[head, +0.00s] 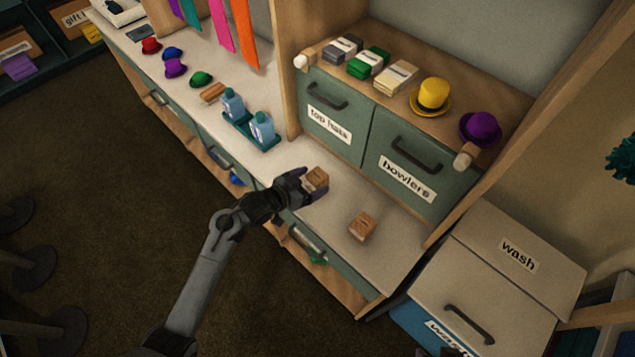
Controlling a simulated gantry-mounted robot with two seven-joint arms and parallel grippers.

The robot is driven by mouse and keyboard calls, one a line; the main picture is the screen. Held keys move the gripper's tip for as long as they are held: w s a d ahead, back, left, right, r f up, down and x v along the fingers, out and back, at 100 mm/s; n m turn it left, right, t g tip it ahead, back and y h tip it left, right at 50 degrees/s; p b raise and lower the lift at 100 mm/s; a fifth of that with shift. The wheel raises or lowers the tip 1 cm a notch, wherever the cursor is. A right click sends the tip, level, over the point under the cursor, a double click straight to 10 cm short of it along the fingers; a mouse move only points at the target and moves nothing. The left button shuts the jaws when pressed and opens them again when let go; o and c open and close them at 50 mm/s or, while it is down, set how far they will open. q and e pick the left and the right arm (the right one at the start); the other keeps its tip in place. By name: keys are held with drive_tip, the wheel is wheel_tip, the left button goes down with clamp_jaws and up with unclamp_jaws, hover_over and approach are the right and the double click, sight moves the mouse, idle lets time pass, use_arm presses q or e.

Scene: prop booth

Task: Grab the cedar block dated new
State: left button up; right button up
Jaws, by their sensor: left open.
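My left gripper (311,184) reaches over the pale counter and is open. Its fingers are at a small brown wooden block (318,178), which shows partly between and beyond them. I cannot tell whether they touch it. A second brown wooden block (362,227) stands on the counter to the right, apart from the gripper. A third flat brown block (212,93) lies farther left along the counter. The blocks bear small pale labels or marks, too small to read, so I cannot tell which is dated new. My right gripper is out of view.
Blue bottles (262,126) in a green tray stand left of the gripper. Behind it are drawers labelled top hats (331,121) and bowlers (408,178), with hats and folded cloths above. A wash bin (515,253) stands right. Counter (325,220) between the two nearer blocks is clear.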

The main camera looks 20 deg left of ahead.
sight(315, 177)
use_arm(q)
drive_tip(key=shift+a+b+x, duration=0.15)
drive_tip(key=shift+b+x, duration=0.2)
drive_tip(key=shift+x, duration=1.05)
drive_tip(key=shift+a+b+x, duration=0.2)
drive_tip(key=shift+b+x, duration=0.1)
drive_tip(key=shift+x, duration=1.1)
drive_tip(key=shift+w, duration=0.1)
drive_tip(key=c, duration=1.1)
